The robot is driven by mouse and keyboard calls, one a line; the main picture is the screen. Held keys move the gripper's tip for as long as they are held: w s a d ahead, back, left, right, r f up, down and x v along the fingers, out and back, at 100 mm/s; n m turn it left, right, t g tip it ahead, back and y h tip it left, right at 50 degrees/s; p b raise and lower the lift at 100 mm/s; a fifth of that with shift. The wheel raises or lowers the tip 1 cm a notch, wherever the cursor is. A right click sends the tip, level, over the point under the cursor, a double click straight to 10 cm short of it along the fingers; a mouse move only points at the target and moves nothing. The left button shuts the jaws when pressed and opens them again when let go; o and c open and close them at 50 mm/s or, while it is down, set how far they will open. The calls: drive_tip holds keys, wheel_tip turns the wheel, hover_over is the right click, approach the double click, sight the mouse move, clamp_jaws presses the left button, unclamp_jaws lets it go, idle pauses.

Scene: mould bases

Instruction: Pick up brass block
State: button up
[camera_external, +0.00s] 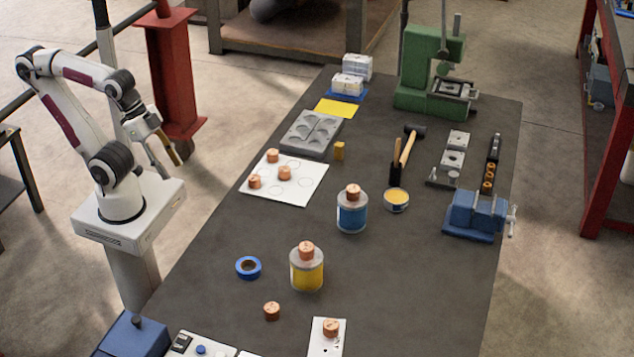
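A white card (308,186) with several copper pieces lies below the mould base. A hammer (404,150), a blue can (352,212), a yellow can (307,270), a green press (425,70) and a blue vise (474,212) stand around. Bare table lies left of the blue can.

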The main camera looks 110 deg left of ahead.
drive_tip(key=shift+w, duration=0.1)
drive_tip(key=w+a+r+m+t+y, duration=0.1)
drive_tip(key=w+a+r+m+y, duration=0.2)
drive_tip(key=w+a, duration=0.55)
drive_tip(key=w+a+r+m+t+y, duration=0.25)
drive_tip(key=w+a+m, duration=0.25)
drive_tip(key=w+a, duration=0.35)
drive_tip(key=w+a+f+m+t, duration=0.1)
drive_tip(key=w+a+m, duration=0.55)
drive_tip(key=a, duration=0.25)
drive_tip(key=w+a+f+m+t, duration=0.1)
drive_tip(key=w+a+m+t, duration=0.1)
drive_tip(key=w+a+m, duration=0.65)
drive_tip(key=s+a+f+m+h, duration=0.1)
drive_tip(key=a+f+m, duration=0.3)
drive_tip(key=f, duration=0.1)
drive_tip(key=s+a+f+m+t+h, duration=0.1)
drive_tip(key=s+a+f+m+h, duration=0.1)
drive_tip(key=a+f+m, duration=0.2)
drive_tip(key=s+a+f+m+h, duration=0.1)
drive_tip(key=a+f+m, duration=0.3)
drive_tip(key=f, duration=0.4)
drive_tip(key=shift+s+a+m+t+h, duration=0.25)
drive_tip(key=shift+s+a+m+h, duration=0.2)
drive_tip(key=shift+h, duration=0.2)
drive_tip(key=shift+w, duration=0.1)
